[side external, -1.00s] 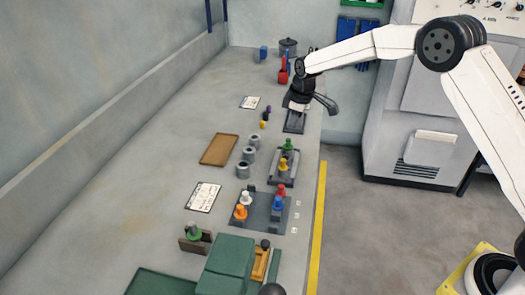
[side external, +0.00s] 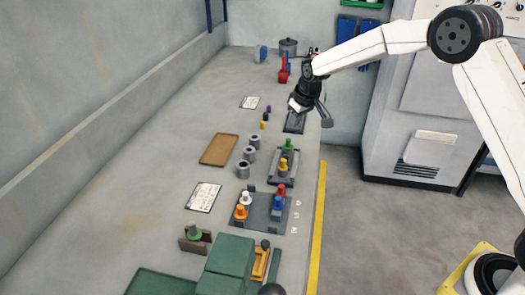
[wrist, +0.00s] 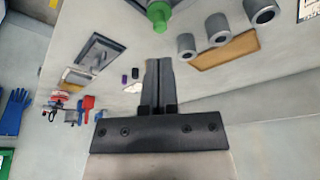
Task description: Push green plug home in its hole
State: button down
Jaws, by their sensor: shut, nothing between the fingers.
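A green plug (side external: 288,145) stands upright at the far end of a small grey rack (side external: 296,168), behind a yellow plug (side external: 283,164). How deep it sits is unclear. A green plug also shows at the top of the wrist view (wrist: 158,14), partly cut off. A second green plug (side external: 194,232) stands in a brown holder at the near left. My gripper (side external: 327,123) is over the bench's right edge, beyond the small rack and apart from the plugs. In the wrist view its fingers (wrist: 157,62) are together and empty.
Several grey cylinders (side external: 249,154) stand left of the small rack, beside a brown tray (side external: 219,149). A larger plate (side external: 262,226) nearer the camera holds white, orange, red and blue plugs. A dark flat plate (side external: 295,122) lies near my gripper. The bench's left side is mostly clear.

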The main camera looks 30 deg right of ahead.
aim_at(289, 140)
jog(key=shift+x, duration=2.9)
jog(key=shift+s+f, duration=0.1)
jog(key=shift+f, duration=0.3)
jog(key=shift+r, duration=1.6)
jog(key=shift+r, duration=0.1)
jog(key=v, duration=0.7)
jog(key=shift+r, duration=0.35)
jog(key=shift+s, duration=0.1)
